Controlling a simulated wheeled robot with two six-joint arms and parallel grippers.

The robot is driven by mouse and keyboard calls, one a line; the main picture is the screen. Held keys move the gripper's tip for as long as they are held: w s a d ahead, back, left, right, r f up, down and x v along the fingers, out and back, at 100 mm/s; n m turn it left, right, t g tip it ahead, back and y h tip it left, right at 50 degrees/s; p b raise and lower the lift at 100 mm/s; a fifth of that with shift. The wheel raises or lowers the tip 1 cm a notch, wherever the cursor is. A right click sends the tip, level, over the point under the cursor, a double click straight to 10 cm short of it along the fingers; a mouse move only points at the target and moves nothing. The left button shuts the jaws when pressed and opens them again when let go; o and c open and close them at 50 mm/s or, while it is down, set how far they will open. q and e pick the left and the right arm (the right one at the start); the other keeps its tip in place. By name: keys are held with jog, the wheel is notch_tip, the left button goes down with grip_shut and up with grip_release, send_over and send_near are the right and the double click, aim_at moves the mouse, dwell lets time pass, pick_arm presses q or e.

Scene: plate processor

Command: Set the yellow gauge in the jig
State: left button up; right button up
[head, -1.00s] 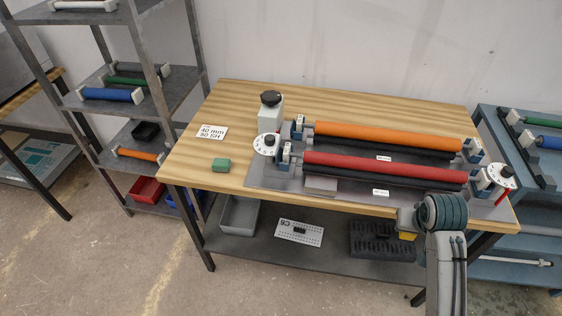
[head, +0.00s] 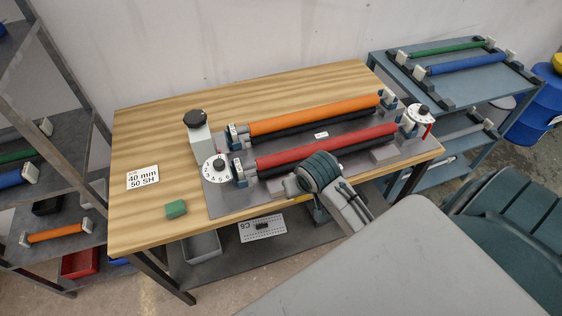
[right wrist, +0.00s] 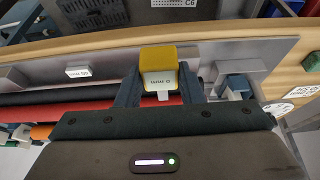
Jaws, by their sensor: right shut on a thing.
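The yellow gauge (right wrist: 158,62), a small block with a white "mm" label, is between the fingers of my right gripper (right wrist: 160,86) in the right wrist view. The gripper is shut on it, above the front part of the machine plate (right wrist: 222,60). In the head view a little yellow (head: 302,198) shows beside my right gripper (head: 294,188), at the table's front edge before the red roller (head: 325,146). The fingertips are hard to make out there. I cannot tell which part is the jig. My left gripper is not in view.
An orange roller (head: 315,117) lies behind the red one. A dark slotted tray (right wrist: 95,12) is below. The wooden table (head: 150,110) has free room at the back left.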

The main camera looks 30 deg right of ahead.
jog(key=w, duration=0.2)
jog(key=w+p, duration=0.1)
jog(key=w, duration=0.2)
jog(key=w+p, duration=0.1)
jog(key=w, duration=0.2)
jog(key=shift+d+f, duration=0.1)
jog(key=shift+f, duration=0.2)
jog(key=shift+w+r+p, duration=0.1)
jog(key=shift+w+p, duration=0.2)
jog(key=shift+w, duration=0.1)
notch_tip(320, 180, down, 4)
jog(key=shift+s+r+p, duration=0.1)
jog(key=shift+r+p, duration=0.1)
jog(key=shift+p, duration=0.65)
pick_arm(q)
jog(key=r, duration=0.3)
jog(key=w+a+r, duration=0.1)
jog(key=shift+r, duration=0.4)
pick_arm(e)
jog(key=shift+f, duration=0.1)
jog(key=shift+f, duration=0.1)
jog(key=shift+f, duration=0.25)
jog(key=o, duration=1)
jog(key=shift+r, duration=0.1)
